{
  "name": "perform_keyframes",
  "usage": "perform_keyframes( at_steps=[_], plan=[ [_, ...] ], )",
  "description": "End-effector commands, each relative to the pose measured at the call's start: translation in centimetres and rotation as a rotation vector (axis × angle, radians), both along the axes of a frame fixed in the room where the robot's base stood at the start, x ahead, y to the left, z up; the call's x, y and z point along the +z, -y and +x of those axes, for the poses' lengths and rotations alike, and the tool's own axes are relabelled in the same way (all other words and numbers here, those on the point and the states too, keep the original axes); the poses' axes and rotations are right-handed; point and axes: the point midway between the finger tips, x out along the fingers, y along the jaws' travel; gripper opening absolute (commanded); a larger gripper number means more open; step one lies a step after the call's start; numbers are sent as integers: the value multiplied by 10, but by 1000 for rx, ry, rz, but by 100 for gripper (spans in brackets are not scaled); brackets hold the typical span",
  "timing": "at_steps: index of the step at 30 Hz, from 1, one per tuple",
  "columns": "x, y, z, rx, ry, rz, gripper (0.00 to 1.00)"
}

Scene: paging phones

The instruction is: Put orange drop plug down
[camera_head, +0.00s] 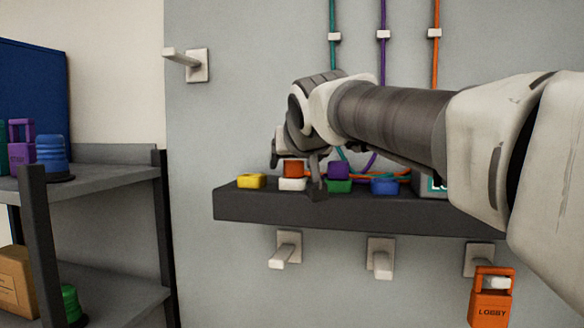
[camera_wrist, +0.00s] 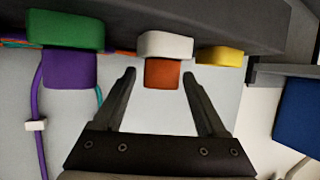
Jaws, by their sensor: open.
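The orange drop plug (camera_head: 294,169) is a small orange block at the white block (camera_head: 292,184) on the dark shelf. In the wrist view the orange plug (camera_wrist: 162,73) touches the white block (camera_wrist: 165,46). My gripper (camera_head: 300,160) is at the shelf, right by the orange plug. In the wrist view my gripper (camera_wrist: 158,75) is open, with one finger on each side of the plug and a visible gap to both.
A purple plug (camera_head: 339,170) meets a green block (camera_head: 339,186) close to the right. A yellow block (camera_head: 251,181) and a blue block (camera_head: 385,187) sit on the shelf (camera_head: 350,212). Cords run behind. An orange LOBBY handset (camera_head: 491,307) hangs lower right.

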Motion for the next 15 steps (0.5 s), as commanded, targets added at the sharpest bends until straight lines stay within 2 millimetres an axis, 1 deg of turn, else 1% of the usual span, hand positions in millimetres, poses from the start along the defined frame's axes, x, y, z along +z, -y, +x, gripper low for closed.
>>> perform_keyframes(
  at_steps=[1,3,9,12,15],
  plan=[
    [4,2,-12,1,6,1,74],
    [10,4,-26,1,5,2,74],
    [25,10,-64,0,3,1,74],
    [31,12,-76,0,2,1,74],
    [34,13,-84,1,1,1,74]
  ],
)
